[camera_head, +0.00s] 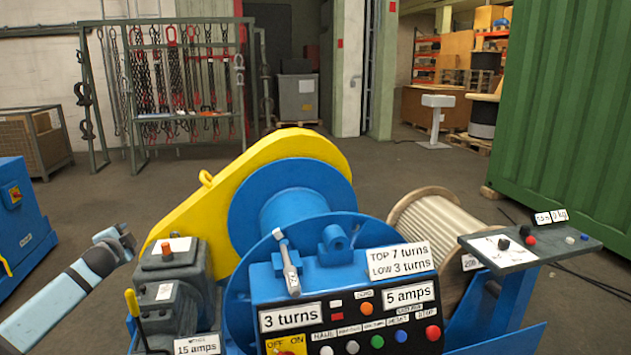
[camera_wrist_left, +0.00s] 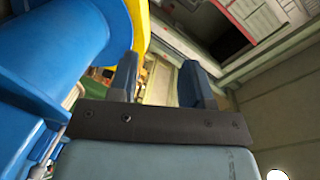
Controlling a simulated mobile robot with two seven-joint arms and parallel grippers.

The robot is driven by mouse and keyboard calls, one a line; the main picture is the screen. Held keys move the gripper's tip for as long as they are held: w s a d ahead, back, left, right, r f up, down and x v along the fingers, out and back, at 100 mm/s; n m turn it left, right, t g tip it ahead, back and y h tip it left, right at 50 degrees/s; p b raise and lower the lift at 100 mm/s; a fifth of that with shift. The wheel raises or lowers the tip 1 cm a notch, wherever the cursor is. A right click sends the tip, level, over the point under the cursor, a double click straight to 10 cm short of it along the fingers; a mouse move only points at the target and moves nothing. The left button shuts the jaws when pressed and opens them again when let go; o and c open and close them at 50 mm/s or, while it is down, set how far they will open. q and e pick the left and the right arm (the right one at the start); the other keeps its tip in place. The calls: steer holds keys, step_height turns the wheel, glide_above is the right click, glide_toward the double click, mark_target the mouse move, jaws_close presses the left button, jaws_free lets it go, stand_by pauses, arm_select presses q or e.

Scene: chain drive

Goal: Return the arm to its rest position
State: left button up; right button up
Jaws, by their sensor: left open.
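My left arm comes in from the lower left with a light blue sleeve. Its gripper (camera_head: 124,238) is beside the yellow chain guard (camera_head: 265,160) and the dark grey motor housing (camera_head: 178,262), left of both. In the left wrist view the two fingers of the gripper (camera_wrist_left: 160,82) stand apart with nothing between them. The blue drum (camera_head: 292,200) of the chain drive is in the middle, behind the blue control console (camera_head: 335,280). The yellow guard also shows in the wrist view (camera_wrist_left: 141,28). My right gripper is not in view.
A grey lever (camera_head: 287,265) stands on the console among labels and coloured buttons. A rope spool (camera_head: 437,225) and a small grey side table (camera_head: 515,250) are on the right. A blue cabinet (camera_head: 18,222) is at the left edge. Open floor (camera_head: 100,205) lies behind the arm.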

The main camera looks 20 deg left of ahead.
arm_select(q)
steer(key=s+d+f+n+g+h, duration=0.1)
steer(key=s+d+f+h, duration=0.2)
steer(key=d+f, duration=0.75)
steer(key=s+d+f+n+h, duration=0.1)
steer(key=s+d+f+h, duration=0.2)
steer(key=d+f, duration=0.7)
steer(key=s+d+f+g+h, duration=0.15)
steer(key=s+d+f, duration=0.25)
steer(key=s+d, duration=0.6)
steer(key=s+d+f+h, duration=0.2)
steer(key=s+d+f, duration=0.35)
steer(key=d, duration=0.85)
steer(key=s+d+r+n+h, duration=0.25)
steer(key=s+d+r, duration=0.25)
steer(key=s+d, duration=0.6)
step_height(320, 180, up, 15)
steer(key=a+y+p, duration=0.1)
steer(key=a+p, duration=0.1)
steer(key=p, duration=2)
steer(key=shift+s+r+g, duration=0.2)
steer(key=shift+g, duration=0.15)
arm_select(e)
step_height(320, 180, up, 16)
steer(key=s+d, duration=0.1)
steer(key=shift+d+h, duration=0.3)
